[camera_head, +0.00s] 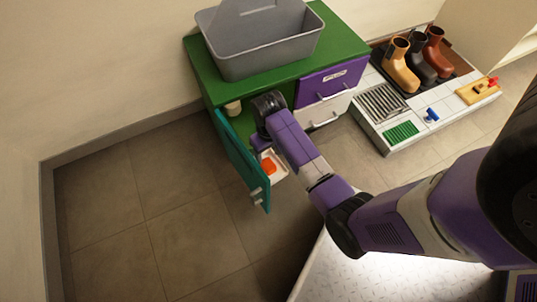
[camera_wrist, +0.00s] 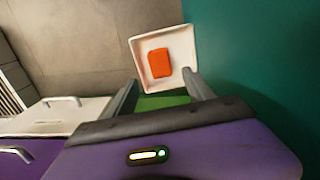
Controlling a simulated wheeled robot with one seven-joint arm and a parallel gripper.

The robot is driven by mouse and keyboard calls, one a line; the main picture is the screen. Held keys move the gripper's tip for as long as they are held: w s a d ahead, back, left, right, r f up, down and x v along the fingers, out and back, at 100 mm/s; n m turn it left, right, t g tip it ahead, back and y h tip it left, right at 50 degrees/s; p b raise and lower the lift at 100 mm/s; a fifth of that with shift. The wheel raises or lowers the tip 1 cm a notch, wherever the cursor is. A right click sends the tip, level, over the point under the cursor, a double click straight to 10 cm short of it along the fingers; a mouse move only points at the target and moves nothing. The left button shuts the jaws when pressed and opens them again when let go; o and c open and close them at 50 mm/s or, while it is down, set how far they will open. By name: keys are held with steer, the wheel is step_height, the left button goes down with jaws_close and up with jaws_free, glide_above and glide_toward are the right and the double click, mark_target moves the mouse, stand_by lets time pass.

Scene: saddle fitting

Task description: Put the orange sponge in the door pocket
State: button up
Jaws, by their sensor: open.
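The orange sponge (camera_wrist: 159,63) lies flat inside a white square pocket (camera_wrist: 185,36), which sits against the green door. In the head view the sponge (camera_head: 268,166) shows in the white pocket (camera_head: 279,172) on the inner side of the open green cabinet door (camera_head: 241,160). My gripper (camera_wrist: 157,88) is open in the wrist view, its two grey fingers apart with nothing between them. The fingertips are near the pocket's near edge, apart from the sponge. In the head view my arm hides part of the cabinet opening and the fingers.
A grey caddy (camera_head: 262,40) stands on the green cabinet top (camera_head: 345,38). Purple and white drawers (camera_head: 330,82) are beside the opening. A low white bench (camera_head: 455,100) with boots (camera_head: 401,66) stands at right. The tiled floor at left is clear.

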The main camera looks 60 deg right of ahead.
steer(key=shift+r+p, duration=0.4)
steer(key=shift+r, duration=0.9)
